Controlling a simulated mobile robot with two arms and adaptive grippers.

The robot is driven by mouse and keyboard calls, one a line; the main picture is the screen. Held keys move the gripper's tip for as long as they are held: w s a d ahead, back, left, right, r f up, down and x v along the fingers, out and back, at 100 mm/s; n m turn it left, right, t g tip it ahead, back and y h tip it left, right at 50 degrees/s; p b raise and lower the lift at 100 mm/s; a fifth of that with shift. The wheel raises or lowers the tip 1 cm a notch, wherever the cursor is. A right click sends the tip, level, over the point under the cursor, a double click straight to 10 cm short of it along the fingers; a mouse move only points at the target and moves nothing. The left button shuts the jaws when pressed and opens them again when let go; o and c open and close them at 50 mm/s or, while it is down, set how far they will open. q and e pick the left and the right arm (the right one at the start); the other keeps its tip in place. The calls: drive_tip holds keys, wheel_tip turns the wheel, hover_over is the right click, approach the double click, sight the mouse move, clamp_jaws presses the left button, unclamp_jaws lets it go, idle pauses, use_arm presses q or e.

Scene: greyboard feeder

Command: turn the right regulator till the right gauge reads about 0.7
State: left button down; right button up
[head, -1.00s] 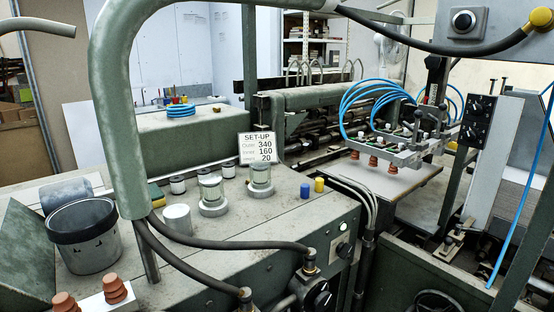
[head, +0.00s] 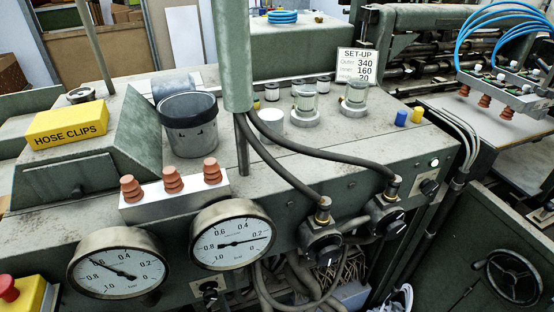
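Two round white gauges with metal rims hang on the front of the green machine. The right gauge (head: 232,250) has its needle's longer end pointing right, near 0.2. The left gauge (head: 118,285) has its needle towards the upper left, near 0.6. Two regulators with black knobs and brass hose fittings sit to the right of the gauges: the left regulator (head: 322,248) and the right regulator (head: 390,221). A black hose runs down to each. Neither of my grippers is in view, and nothing touches the knobs.
Suction cups (head: 172,180) on a white block stand above the gauges. A grey pot (head: 188,128), a yellow hose clips box (head: 66,124) and a set-up card (head: 357,65) are on top. A red button (head: 8,288) is at lower left.

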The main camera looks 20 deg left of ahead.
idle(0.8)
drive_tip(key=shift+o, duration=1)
